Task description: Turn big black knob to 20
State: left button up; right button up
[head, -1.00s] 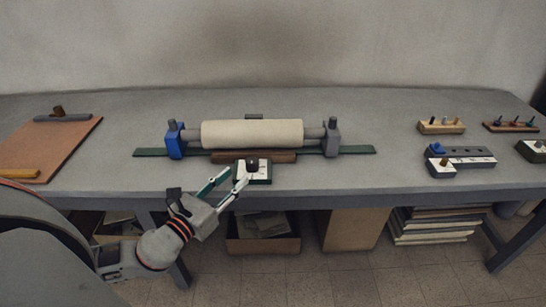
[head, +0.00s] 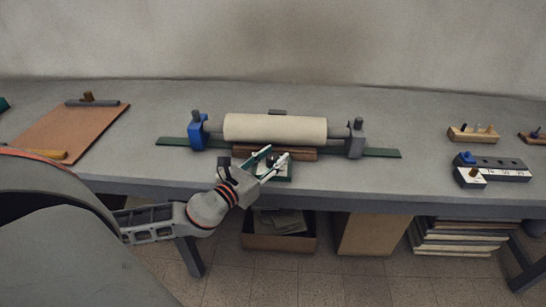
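The big black knob (head: 272,161) sits on a small dial box (head: 286,174) with a white top and dark green sides, at the front middle of the bench. My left gripper (head: 276,154) reaches in from the front left. Its two fingers are apart, and the knob shows between them, partly covered. I cannot tell whether either finger touches it. The dial's marks and the knob's pointer are hidden or too small to read. My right gripper is not in view.
Behind the dial box, a cream roller (head: 275,129) stands between a blue bracket (head: 197,131) and a grey bracket (head: 356,139). A brown board (head: 68,133) lies at left. A grey block with a blue knob (head: 466,158) and a wooden peg block (head: 473,134) stand at right.

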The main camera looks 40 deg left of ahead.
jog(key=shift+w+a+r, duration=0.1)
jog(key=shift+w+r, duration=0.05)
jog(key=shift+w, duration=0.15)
